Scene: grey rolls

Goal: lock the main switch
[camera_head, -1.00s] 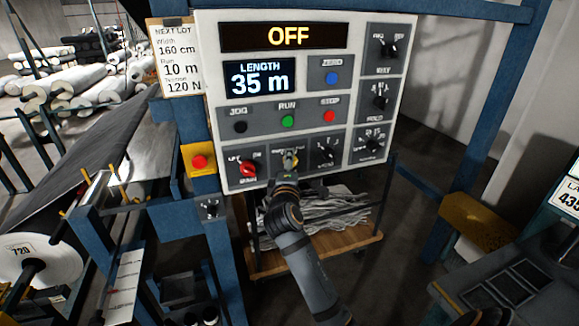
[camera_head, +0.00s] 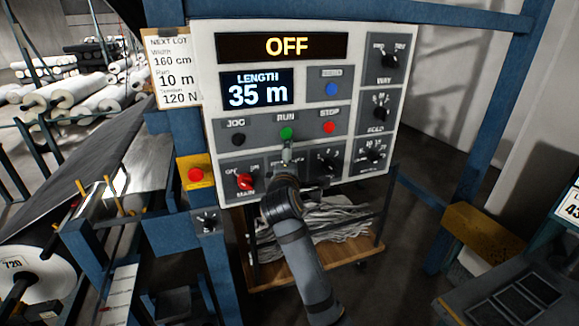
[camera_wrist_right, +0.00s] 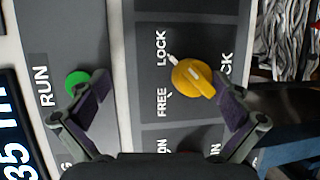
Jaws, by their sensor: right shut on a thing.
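The red main switch (camera_head: 245,181) sits at the lower left of the control panel (camera_head: 205,60), under a display reading OFF. A yellow knob (camera_wrist_right: 195,80) with FREE and LOCK marks shows in the right wrist view; its white pointer is at the LOCK side. My right gripper (camera_head: 287,151) reaches the panel from below, just right of the red switch, and hides the yellow knob in the head view. My left gripper is not in view.
The green run button (camera_wrist_right: 77,80) is close to one finger. More dark knobs (camera_head: 326,163) sit to the right. A red button on a yellow box (camera_head: 195,175) is at the panel's left. A blue frame post (camera_head: 480,150) stands at the right.

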